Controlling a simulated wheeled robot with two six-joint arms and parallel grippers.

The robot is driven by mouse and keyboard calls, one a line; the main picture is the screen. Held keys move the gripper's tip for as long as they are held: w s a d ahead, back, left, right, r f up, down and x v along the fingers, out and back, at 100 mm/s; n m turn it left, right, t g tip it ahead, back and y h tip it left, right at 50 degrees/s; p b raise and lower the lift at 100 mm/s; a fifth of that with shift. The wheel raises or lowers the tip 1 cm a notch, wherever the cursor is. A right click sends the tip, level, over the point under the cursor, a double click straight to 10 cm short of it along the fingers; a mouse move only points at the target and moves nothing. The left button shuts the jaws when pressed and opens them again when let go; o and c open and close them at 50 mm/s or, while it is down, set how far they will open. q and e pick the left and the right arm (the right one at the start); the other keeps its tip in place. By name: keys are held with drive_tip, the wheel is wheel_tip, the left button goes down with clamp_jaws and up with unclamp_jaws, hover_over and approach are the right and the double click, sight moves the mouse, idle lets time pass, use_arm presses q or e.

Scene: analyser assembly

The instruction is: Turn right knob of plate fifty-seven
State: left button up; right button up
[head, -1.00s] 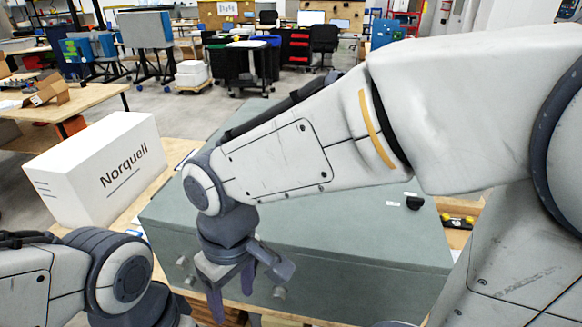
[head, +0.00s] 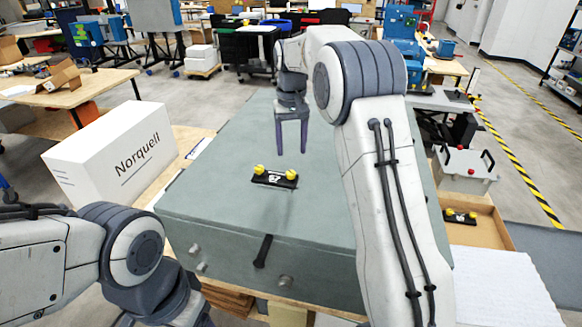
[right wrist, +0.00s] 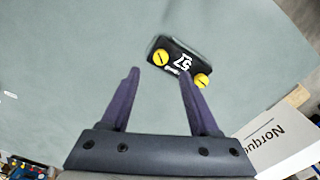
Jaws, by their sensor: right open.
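Plate fifty-seven (head: 275,178) is a small black plate with a white number, lying on top of the large grey casing. It has one yellow knob (head: 258,169) at its left end and another yellow knob (head: 292,175) at its right end. In the right wrist view the plate (right wrist: 180,62) is tilted beyond the fingertips, with both knobs in sight. My right gripper (head: 292,150) points down over the casing, just behind the plate, open with nothing between its fingers. It also shows in the right wrist view (right wrist: 159,73), apart from the knobs. My left gripper is out of view.
The grey casing (head: 215,215) stands on a wooden bench, with a black strip and knobs on its front. A white Norquell box (head: 110,160) is at left. Another yellow-knobbed plate (head: 460,216) lies at right, near a grey case (head: 464,170). The casing top around the plate is mostly clear.

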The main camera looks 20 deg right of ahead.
sight(291, 173)
wheel_tip(291, 173, down, 8)
drive_tip(key=shift+r+p, duration=0.1)
drive_tip(key=shift+p, duration=0.75)
clamp_jaws()
